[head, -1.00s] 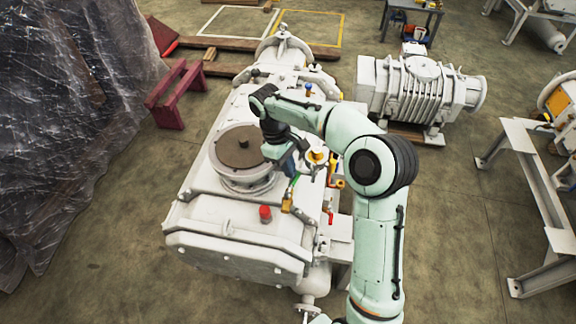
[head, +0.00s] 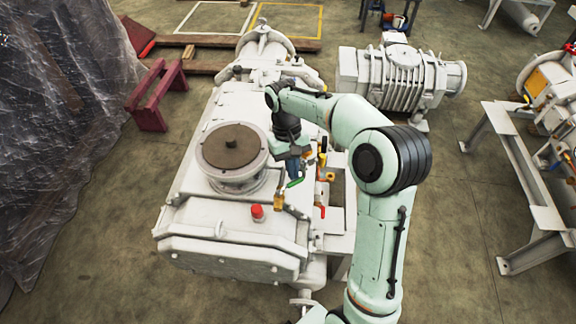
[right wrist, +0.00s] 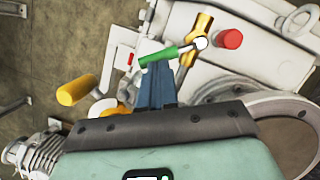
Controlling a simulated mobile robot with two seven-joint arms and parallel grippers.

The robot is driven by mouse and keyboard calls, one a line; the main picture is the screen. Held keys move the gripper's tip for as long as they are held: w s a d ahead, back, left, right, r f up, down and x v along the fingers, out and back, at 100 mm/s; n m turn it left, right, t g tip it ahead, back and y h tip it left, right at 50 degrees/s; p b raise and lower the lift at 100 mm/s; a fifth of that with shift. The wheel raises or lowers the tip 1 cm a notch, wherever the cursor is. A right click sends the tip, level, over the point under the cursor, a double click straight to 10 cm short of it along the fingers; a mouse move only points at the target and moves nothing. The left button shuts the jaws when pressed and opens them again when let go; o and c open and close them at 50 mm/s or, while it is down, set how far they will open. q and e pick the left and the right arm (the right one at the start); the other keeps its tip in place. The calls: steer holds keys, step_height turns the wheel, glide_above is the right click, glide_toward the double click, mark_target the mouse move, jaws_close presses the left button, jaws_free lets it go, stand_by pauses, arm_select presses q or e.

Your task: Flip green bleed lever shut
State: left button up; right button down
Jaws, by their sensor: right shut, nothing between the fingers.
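The green bleed lever (head: 295,183) sits on a brass valve (head: 279,201) at the right edge of the white machine's top. In the right wrist view the green lever (right wrist: 172,55) runs sideways from a silver nut on the brass valve body (right wrist: 198,40). My right gripper (head: 294,172) is shut, its blue fingers pointing down just beside the lever. In the right wrist view the fingertips of the right gripper (right wrist: 156,66) overlap the lever's free end; whether they touch it I cannot tell. My left gripper is not in view.
A red cap (head: 257,212) stands left of the valve. A round flange with a brown cover (head: 232,147) is farther left. A red-handled valve (head: 321,211) and a yellow handle (right wrist: 77,90) are close to the right gripper.

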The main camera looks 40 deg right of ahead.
steer(key=m, duration=0.1)
steer(key=s+m, duration=0.1)
steer(key=m, duration=0.1)
steer(key=shift+s+y, duration=0.3)
steer(key=shift+y, duration=0.1)
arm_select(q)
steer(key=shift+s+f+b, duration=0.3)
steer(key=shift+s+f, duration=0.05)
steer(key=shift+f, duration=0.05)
arm_select(e)
steer(key=shift+s+a+m+t+y, duration=0.1)
steer(key=shift+s+m+t+y, duration=0.25)
steer(key=shift+m, duration=0.4)
steer(key=shift+s+m+t+y, duration=0.15)
steer(key=shift+s+m, duration=0.25)
steer(key=shift+m, duration=0.35)
steer(key=shift+s, duration=0.1)
